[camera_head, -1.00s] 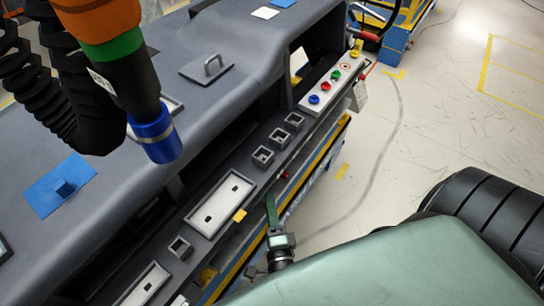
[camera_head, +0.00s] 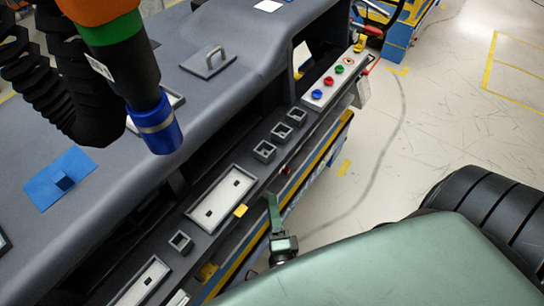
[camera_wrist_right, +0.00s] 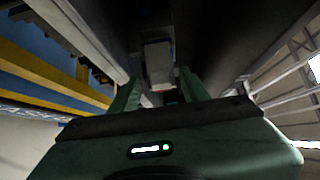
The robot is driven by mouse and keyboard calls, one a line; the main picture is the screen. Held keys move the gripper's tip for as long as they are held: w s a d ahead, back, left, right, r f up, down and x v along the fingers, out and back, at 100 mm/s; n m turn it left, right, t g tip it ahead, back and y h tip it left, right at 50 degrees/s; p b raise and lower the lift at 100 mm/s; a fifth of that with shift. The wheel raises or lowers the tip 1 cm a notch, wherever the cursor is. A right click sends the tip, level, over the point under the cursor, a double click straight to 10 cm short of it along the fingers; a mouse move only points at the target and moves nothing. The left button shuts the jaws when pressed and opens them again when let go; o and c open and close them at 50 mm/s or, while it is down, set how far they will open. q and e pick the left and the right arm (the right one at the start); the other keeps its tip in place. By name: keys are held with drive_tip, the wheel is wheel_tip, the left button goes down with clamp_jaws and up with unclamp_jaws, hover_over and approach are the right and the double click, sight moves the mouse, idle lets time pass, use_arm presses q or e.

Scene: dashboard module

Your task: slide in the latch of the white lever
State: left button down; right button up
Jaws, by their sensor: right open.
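A pale block (camera_wrist_right: 159,62), which may be the white lever, shows in the right wrist view under the dark overhang. It lies beyond and between my right gripper's two green fingers (camera_wrist_right: 157,93). The fingers stand apart, with a gap between them, and I cannot tell whether either touches the block. In the head view my right gripper (camera_head: 273,208) is at the front edge of the dashboard module, right of a small yellow tab (camera_head: 240,210). The latch cannot be made out, and no white lever shows clearly in the head view. My left arm comes in at upper left; its gripper does not show.
The grey dashboard (camera_head: 120,120) carries a handled plate (camera_head: 208,63), a blue square plate (camera_head: 60,180) and a front row of framed sockets (camera_head: 222,198). A panel of coloured buttons (camera_head: 335,80) is farther along. Open floor (camera_head: 440,130) lies to the right.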

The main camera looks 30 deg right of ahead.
drive_tip(key=b+v, duration=0.1)
drive_tip(key=v, duration=0.5)
idle(0.4)
